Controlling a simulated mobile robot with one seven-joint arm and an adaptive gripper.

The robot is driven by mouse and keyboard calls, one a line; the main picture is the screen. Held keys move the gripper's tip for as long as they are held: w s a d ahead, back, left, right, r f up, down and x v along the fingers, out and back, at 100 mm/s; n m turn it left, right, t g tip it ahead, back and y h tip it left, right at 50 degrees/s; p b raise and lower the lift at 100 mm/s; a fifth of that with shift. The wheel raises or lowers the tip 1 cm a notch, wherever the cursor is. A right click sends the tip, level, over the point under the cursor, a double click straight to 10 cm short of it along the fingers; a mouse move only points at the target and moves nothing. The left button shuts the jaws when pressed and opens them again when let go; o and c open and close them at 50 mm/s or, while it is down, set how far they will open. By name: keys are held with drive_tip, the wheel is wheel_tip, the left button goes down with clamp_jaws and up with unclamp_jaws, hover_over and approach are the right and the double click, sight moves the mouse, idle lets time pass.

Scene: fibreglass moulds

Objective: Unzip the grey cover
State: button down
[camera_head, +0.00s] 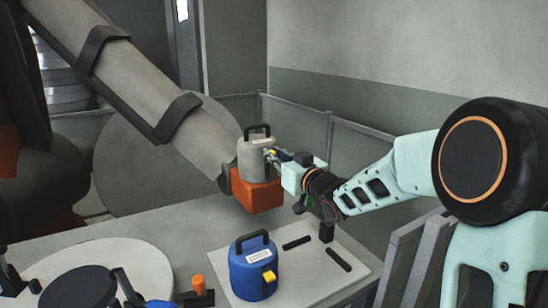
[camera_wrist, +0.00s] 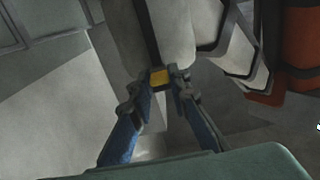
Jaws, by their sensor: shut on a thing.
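A long grey sleeve-like cover (camera_head: 135,85) with black straps wraps a large slanting arm in the head view. At its lower end, a grey rounded body (camera_head: 252,160) with a black handle and a pale label sits above an orange block (camera_head: 257,192). I cannot tell whether this body is part of the cover. My gripper (camera_head: 274,155) is at its right side, shut on a small yellow tab. In the wrist view the blue fingers (camera_wrist: 163,84) close on the yellow tab (camera_wrist: 160,76), against a pale grey surface with a dark strip above. No clear zip opening shows.
A blue container (camera_head: 250,282) with a black handle and yellow tab stands on a pale board (camera_head: 318,282) beneath. Dark bars, an orange peg (camera_head: 198,284) and a round white plate (camera_head: 110,255) lie nearby. Grey panels (camera_head: 410,258) stand at right.

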drive_tip(key=c, duration=1.8)
unclamp_jaws()
drive_tip(key=v, duration=1.2)
drive_tip(key=shift+d+r, duration=0.1)
